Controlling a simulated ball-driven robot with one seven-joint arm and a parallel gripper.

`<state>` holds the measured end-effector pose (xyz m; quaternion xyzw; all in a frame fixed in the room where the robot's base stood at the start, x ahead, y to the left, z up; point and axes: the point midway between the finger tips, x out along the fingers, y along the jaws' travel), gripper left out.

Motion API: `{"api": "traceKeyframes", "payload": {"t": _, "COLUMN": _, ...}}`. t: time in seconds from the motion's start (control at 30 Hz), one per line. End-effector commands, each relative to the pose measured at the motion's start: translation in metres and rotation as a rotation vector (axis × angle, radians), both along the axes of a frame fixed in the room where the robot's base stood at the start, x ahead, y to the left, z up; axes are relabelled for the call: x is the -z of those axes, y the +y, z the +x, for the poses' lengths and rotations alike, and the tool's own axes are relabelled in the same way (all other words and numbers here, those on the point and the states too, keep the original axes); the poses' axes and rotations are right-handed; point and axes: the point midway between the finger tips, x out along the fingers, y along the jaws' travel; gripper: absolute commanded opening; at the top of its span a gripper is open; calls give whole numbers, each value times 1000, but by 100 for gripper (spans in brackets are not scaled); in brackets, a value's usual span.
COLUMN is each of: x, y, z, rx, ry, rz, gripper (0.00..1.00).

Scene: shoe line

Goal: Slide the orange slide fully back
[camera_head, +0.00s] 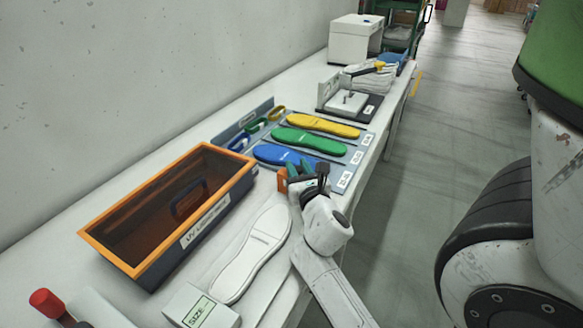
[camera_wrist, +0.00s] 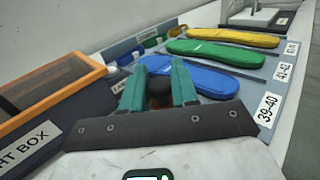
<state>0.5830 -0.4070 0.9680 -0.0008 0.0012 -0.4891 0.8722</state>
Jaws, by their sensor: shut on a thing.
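The orange slide (camera_head: 282,181) shows as a small upright orange block just beyond the far end of a white sole shape (camera_head: 252,255). My gripper (camera_head: 296,174) is at the slide, its teal fingers shut on it. In the wrist view, the fingers (camera_wrist: 158,74) stand on both sides of a dark, reddish piece, mostly hidden between them. The slide's base is hidden by the gripper in the head view. A white block marked SIZE (camera_head: 200,306) lies at the near end of the sole shape.
A dark box with an orange rim (camera_head: 170,180) stands left of my gripper. Blue (camera_head: 290,157), green (camera_head: 309,141) and yellow (camera_head: 323,125) soles lie on a labelled board just beyond it. A white press-like device (camera_head: 347,103) stands farther back.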

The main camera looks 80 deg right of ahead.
Motion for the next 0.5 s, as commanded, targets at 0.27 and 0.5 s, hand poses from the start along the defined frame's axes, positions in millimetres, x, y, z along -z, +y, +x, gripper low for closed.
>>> {"api": "traceKeyframes", "payload": {"t": 0.27, "x": -2, "y": -18, "z": -3, "rx": -3, "ry": -5, "rz": -2, "gripper": 0}}
{"api": "traceKeyframes", "payload": {"t": 0.5, "x": -3, "y": -19, "z": -4, "rx": 0, "ry": -7, "rz": -3, "gripper": 0}}
